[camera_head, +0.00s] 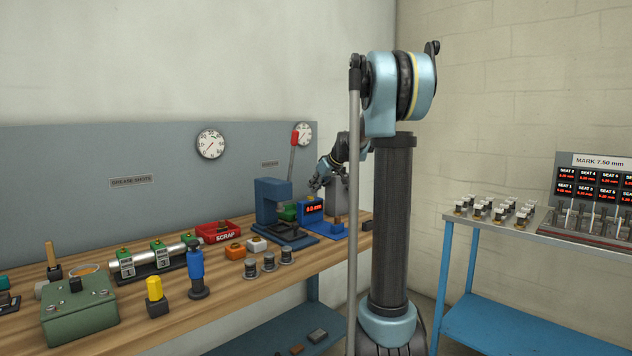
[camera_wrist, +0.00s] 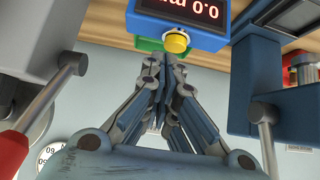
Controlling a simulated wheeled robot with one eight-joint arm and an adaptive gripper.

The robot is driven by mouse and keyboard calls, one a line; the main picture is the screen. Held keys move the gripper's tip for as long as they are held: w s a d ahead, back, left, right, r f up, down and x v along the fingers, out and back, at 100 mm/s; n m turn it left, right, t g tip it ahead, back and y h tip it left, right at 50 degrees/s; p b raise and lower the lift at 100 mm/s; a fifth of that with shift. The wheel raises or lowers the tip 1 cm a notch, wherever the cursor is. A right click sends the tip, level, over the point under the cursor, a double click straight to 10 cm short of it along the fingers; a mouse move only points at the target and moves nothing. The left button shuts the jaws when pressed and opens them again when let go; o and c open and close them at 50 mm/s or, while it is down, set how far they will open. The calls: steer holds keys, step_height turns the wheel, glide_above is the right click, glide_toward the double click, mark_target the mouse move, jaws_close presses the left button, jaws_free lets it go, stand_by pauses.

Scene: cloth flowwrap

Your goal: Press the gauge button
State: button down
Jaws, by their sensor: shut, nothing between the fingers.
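The gauge is a blue box (camera_wrist: 180,20) with a dark display in red digits. In the wrist view the display appears upside down and reads about 0.0 mm. A round yellow button (camera_wrist: 177,42) sticks out of the box near the fingertips. In the head view the gauge (camera_head: 312,209) stands on the bench beside the blue press, its button hidden or too small to make out. My gripper (camera_wrist: 158,60) is shut and empty, its fingertips close to the button. It also shows above the gauge in the head view (camera_head: 316,186). I cannot tell whether the tips touch the button.
The blue press (camera_head: 268,202) stands left of the gauge. A grey post with a red-handled lever (camera_head: 293,150) is close to my gripper. A red SCRAP bin (camera_head: 218,232) and several small blocks lie in front. A blue side table (camera_head: 520,238) is at the right.

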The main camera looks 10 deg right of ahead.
steer(key=shift+f, duration=0.5)
steer(key=shift+s+f, duration=0.1)
steer(key=shift+f, duration=0.85)
steer(key=shift+r, duration=0.1)
steer(key=shift+r, duration=0.2)
step_height(320, 180, up, 4)
steer(key=shift+f, duration=0.1)
steer(key=v, duration=0.9)
steer(key=shift+s+d, duration=0.25)
steer(key=shift+d, duration=0.1)
